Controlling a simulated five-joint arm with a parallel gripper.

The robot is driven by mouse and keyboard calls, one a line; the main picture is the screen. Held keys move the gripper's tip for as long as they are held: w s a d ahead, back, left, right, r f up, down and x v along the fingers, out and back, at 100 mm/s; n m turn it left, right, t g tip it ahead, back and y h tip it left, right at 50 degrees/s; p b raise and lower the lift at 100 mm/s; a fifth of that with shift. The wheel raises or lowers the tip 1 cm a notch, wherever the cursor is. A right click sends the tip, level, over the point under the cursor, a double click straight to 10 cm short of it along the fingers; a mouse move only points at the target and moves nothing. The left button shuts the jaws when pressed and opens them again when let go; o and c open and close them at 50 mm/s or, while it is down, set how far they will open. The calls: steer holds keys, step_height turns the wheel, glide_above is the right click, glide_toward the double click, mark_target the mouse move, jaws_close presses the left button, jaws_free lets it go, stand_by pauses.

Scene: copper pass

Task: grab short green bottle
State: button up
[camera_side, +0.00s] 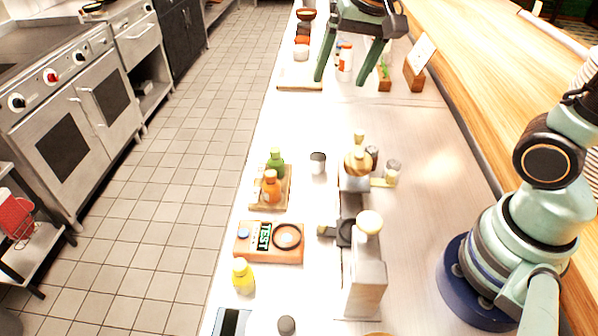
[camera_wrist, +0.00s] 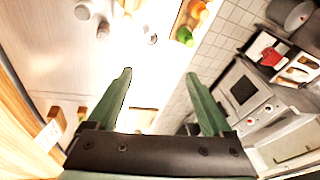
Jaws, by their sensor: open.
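The short green bottle (camera_side: 276,163) stands upright on a small wooden tray (camera_side: 257,201), just behind an orange bottle (camera_side: 271,187). In the wrist view the green bottle (camera_wrist: 184,35) shows near the top, right of centre, with the orange bottle (camera_wrist: 196,9) beside it. My gripper (camera_side: 343,80) is at the far end of the counter in the side view, well apart from the green bottle. Its two green fingers are spread with nothing between them; they also show in the wrist view (camera_wrist: 159,75).
A small dark-topped jar (camera_side: 317,163) and a coffee grinder (camera_side: 357,170) stand right of the tray. Condiment bottles (camera_side: 345,62) stand by my gripper. The counter's left edge borders the tray.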

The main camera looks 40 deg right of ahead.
steer(key=w+a+f+m+g, duration=0.2)
steer(key=w+a+f+m, duration=0.25)
steer(key=w+m, duration=0.2)
steer(key=m+g, duration=0.1)
steer(key=m, duration=0.3)
glide_toward(275, 149)
steer(key=shift+s+f, duration=0.1)
steer(key=shift+f, duration=0.15)
step_height(275, 149, down, 7)
steer(key=shift+r, duration=0.2)
steer(key=shift+w+a+f, duration=0.1)
steer(key=shift+w+f, duration=0.05)
steer(key=shift+f, duration=1.2)
steer(key=shift+w+f, duration=0.1)
steer(key=shift+f, duration=1.3)
steer(key=c, duration=1.1)
